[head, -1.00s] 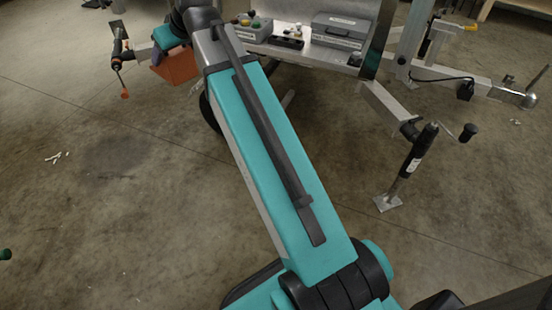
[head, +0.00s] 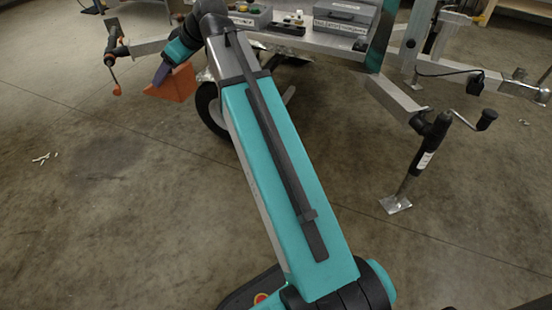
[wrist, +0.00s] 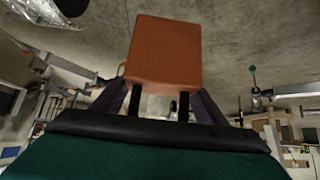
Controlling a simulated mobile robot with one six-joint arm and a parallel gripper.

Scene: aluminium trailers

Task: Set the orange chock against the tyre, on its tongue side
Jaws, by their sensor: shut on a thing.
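The orange chock (head: 176,86) is in my gripper (head: 162,73), which shows in the head view at upper left with a purple finger against it. In the wrist view the chock (wrist: 165,52) fills the upper middle, between the purple fingers of my gripper (wrist: 160,103). The black tyre (head: 210,108) is to the right of the chock in the head view, partly hidden behind my arm. A gap shows between chock and tyre there. I cannot tell whether the chock touches the floor.
The trailer deck (head: 300,40) above the tyre carries a grey toolbox (head: 343,18) and small items. A jack leg (head: 428,150) with a crank stands at right. A bar with an orange-tipped handle (head: 113,65) is at left.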

